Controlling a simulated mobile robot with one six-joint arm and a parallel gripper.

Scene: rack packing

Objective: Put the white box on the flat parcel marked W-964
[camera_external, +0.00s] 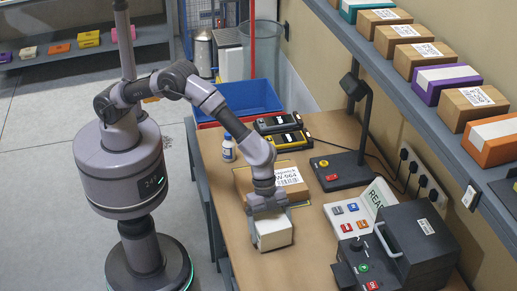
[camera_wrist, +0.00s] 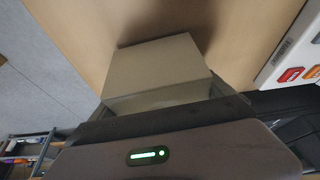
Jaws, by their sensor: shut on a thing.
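The white box (camera_external: 274,234) is between the jaws of my gripper (camera_external: 267,210), low over the front part of the bench. I cannot tell whether it touches the bench top. In the wrist view the white box (camera_wrist: 155,72) juts out past my gripper (camera_wrist: 165,108), with bare bench beyond it. The flat brown parcel (camera_external: 243,181) lies on the bench just behind the gripper. Its white label (camera_external: 288,176) reads W-964. My wrist hides part of the parcel's top.
A white and blue bottle (camera_external: 228,148) stands left of the parcel. A lamp (camera_external: 350,165), a button panel (camera_external: 350,215) and a black machine (camera_external: 420,245) stand to the right. A shelf of boxes (camera_external: 420,95) runs along the wall. The bench's front left is clear.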

